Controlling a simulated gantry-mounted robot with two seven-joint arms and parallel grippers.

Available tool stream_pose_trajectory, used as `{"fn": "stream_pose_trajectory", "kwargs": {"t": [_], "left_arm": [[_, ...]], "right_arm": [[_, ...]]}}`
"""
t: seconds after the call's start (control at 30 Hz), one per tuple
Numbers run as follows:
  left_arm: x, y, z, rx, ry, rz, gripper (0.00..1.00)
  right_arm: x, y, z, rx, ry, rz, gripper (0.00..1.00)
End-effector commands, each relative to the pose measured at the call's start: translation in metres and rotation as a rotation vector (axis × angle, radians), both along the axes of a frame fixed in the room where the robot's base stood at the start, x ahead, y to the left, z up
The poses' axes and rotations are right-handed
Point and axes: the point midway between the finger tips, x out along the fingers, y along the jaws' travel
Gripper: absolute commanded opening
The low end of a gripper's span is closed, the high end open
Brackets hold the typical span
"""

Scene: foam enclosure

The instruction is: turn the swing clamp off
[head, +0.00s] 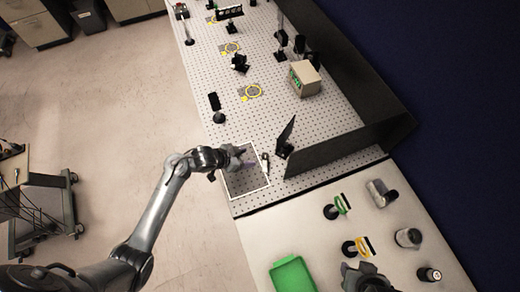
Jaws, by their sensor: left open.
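A small dark and silver upright fitting (266,165), which looks like the swing clamp, stands at the right edge of a white-framed grey panel (262,190) on the perforated table. It is too small to tell its lever position. My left gripper (242,156) reaches in from the left, over the panel's upper part, just left of the fitting and apart from it as far as I can see. It is open, with nothing seen between its fingers. My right gripper (366,279) shows only as a dark shape at the bottom edge; its fingers cannot be made out.
The perforated table (225,125) carries a black tilted plate (286,137), a beige box (304,79) and several black mounts. A dark foam wall (335,146) bounds it at right. The front table holds a green tray (292,275), ring stands and metal cylinders.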

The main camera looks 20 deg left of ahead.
Motion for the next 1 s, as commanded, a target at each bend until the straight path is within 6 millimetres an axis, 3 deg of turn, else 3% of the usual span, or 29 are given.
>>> {"fn": "stream_pose_trajectory", "kwargs": {"t": [0.17, 0.63, 1.0], "left_arm": [[0.014, -0.006, -0.006, -0.002, -0.009, 0.001, 0.59], [0.055, -0.035, -0.058, -0.001, -0.009, 0.001, 0.59], [0.065, -0.043, -0.071, 0.001, -0.01, 0.001, 0.59]], "right_arm": [[-0.005, -0.005, -0.006, -0.014, 0.014, 0.004, 0.43], [-0.003, -0.001, -0.011, -0.003, 0.008, 0.0, 0.43], [-0.003, 0.0, -0.012, 0.003, 0.006, -0.002, 0.43]]}}
